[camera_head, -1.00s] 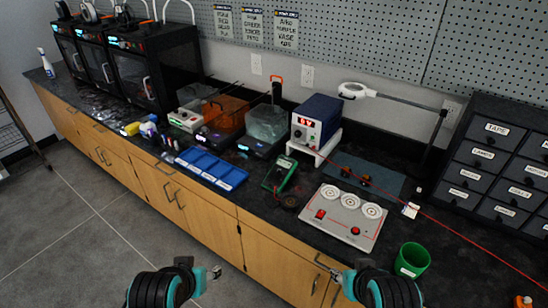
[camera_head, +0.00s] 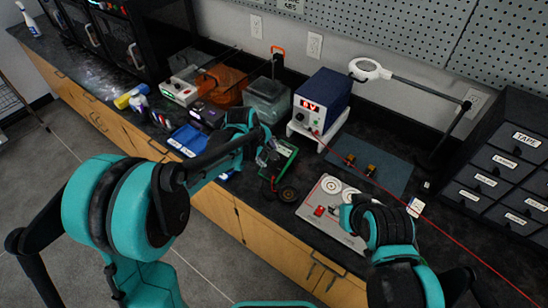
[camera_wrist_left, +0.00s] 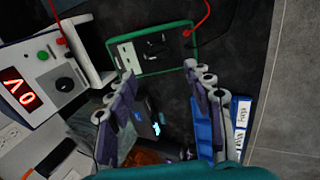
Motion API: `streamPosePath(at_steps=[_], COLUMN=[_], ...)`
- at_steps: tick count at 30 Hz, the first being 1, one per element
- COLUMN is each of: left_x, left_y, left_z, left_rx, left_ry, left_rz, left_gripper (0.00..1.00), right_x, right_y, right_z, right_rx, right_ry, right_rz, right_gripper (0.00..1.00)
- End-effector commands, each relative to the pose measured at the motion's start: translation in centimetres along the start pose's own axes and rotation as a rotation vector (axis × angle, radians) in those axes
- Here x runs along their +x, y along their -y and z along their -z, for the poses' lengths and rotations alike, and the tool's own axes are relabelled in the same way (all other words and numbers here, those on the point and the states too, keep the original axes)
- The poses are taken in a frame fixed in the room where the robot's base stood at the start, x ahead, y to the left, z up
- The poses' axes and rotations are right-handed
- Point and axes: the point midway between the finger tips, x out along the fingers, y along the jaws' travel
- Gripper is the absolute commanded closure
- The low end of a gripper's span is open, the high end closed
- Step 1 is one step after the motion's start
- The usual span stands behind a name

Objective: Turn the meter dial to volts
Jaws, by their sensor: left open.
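The green-framed meter (camera_head: 287,158) lies on the dark bench, partly hidden behind my left gripper. In the left wrist view the meter (camera_wrist_left: 149,62) shows ahead of the fingers, with a pale face and dark parts near its middle; the dial's setting is too blurred to read. My left gripper (camera_head: 266,152) is open and empty beside the meter, its fingers apart near the meter's edge. It also shows in the left wrist view (camera_wrist_left: 158,72). My right arm is over the grey board at the right; its fingers cannot be made out.
A power supply (camera_head: 322,100) with a red display stands on a white stand behind the meter. A blue tray (camera_head: 186,140) is to the left. A board with round dials (camera_head: 318,205) is to the right. A red cable crosses the right side of the bench.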

Motion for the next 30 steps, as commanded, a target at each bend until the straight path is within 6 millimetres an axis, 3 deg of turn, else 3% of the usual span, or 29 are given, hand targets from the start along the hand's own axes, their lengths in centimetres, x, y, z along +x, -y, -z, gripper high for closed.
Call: streamPosePath(at_steps=[15,28,30], left_x=[7.3,8.3,8.3], left_y=[-0.2,-0.2,-0.2], left_z=[-0.1,-0.1,-0.1], left_rx=[-0.018,-0.017,-0.017], left_ry=[0.006,0.005,0.005], left_rz=[0.003,0.003,0.003], left_gripper=[0.48,0.48,0.67], right_x=[2.0,2.2,2.2], right_y=[0.0,0.0,0.0], right_z=[-1.5,-1.6,-1.6], right_rx=[0.0,0.0,0.0], right_ry=[0.0,0.0,0.0], right_rz=[0.0,0.0,0.0], right_gripper=[0.6,0.6,0.6])
